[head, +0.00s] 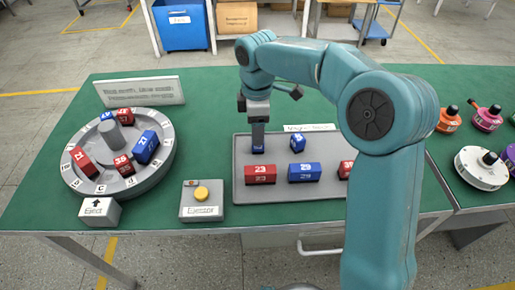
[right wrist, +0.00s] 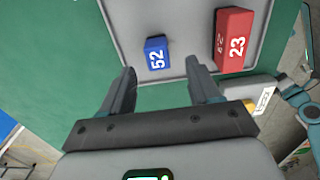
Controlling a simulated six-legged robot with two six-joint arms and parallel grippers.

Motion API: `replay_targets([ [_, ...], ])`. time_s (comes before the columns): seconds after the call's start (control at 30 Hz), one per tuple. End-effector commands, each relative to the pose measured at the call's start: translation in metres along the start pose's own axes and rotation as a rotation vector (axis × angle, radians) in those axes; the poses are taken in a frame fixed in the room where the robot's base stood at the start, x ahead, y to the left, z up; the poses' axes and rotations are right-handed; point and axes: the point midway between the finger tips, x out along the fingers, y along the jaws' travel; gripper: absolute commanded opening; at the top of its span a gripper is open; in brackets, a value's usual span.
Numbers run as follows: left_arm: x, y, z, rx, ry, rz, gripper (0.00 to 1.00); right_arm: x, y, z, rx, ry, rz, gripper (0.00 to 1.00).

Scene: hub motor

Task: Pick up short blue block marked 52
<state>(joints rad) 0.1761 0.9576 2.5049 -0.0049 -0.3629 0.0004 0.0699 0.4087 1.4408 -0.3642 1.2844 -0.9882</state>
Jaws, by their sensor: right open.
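The short blue block marked 52 (right wrist: 156,53) lies on the grey tray (right wrist: 180,16), close to its edge. It also shows as a small blue patch (head: 258,150) under my right gripper in the head view, mostly hidden by the fingers. My right gripper (right wrist: 160,68) is open and points down at the tray. In the right wrist view, the block lies between and just beyond the two fingertips, and no contact shows. My left gripper is not in view.
On the tray, a red block marked 23 (head: 260,174) and a blue block marked 29 (head: 304,172) stand near the front, another blue block (head: 297,142) behind. A round grey turntable (head: 160,165) with several blocks is left. The yellow-button box (head: 202,195) sits between.

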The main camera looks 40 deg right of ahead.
Motion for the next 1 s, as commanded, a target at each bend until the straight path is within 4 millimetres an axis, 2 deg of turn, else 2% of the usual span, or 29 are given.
replay_targets([
  [0.3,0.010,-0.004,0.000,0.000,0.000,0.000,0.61,0.047,0.004,0.002,-0.001,-0.002,-0.003,0.62],
  [0.6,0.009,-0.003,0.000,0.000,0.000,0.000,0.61,0.051,0.004,0.001,-0.001,0.000,0.000,0.62],
  [0.67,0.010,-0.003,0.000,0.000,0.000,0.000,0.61,0.051,0.004,0.001,-0.001,0.000,0.000,0.45],
  [0.7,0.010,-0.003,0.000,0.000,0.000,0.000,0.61,0.051,0.004,0.001,-0.001,0.000,-0.001,0.32],
  [0.8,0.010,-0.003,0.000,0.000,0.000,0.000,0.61,0.051,0.004,0.001,-0.001,0.000,-0.001,0.02],
  [1.0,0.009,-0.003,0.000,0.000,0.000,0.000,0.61,0.051,0.004,0.001,-0.001,0.000,0.000,0.01],
])
